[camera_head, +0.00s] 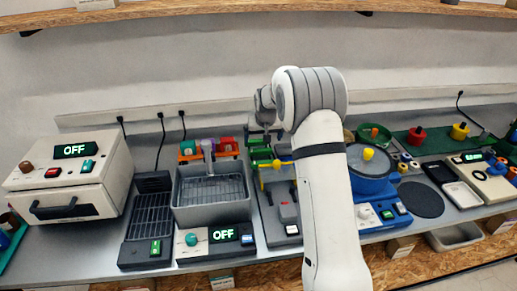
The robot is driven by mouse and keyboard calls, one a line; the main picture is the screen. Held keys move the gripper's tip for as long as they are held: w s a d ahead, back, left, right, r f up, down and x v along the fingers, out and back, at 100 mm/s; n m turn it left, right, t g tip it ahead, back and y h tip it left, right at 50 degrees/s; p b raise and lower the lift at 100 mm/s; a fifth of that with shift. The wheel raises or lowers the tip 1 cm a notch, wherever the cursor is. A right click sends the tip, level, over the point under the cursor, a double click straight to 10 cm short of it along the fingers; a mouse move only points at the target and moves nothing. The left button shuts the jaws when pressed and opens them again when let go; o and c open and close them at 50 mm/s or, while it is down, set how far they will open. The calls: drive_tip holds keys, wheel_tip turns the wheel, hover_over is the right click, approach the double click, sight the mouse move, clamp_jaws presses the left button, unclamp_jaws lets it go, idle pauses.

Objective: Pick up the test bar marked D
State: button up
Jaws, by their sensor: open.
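I cannot make out a test bar marked D, or any letter marking, in the head view. My arm rises through the middle of the picture and bends over at the top, with its wrist (264,102) on the left of the bend. The jaws of my gripper cannot be made out; they are hidden or too small to tell. Below the wrist is a grey machine (285,211) with green parts and a yellow-knobbed lever (276,163). My arm covers part of the bench to its right.
A white oven-like box (68,181) stands far left, beside a dark slotted unit (150,215) and a grey basin (213,190). An orange rack (208,150) with coloured pieces is behind the basin. A blue round machine (368,175) stands right of my arm. A shelf (200,12) runs overhead.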

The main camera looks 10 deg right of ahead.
sight(260, 151)
drive_tip(key=p+x, duration=0.3)
drive_tip(key=x, duration=0.7)
drive_tip(key=shift+w+a+f, duration=0.2)
drive_tip(key=shift+w, duration=0.15)
drive_tip(key=shift+c, duration=0.2)
drive_tip(key=c, duration=0.7)
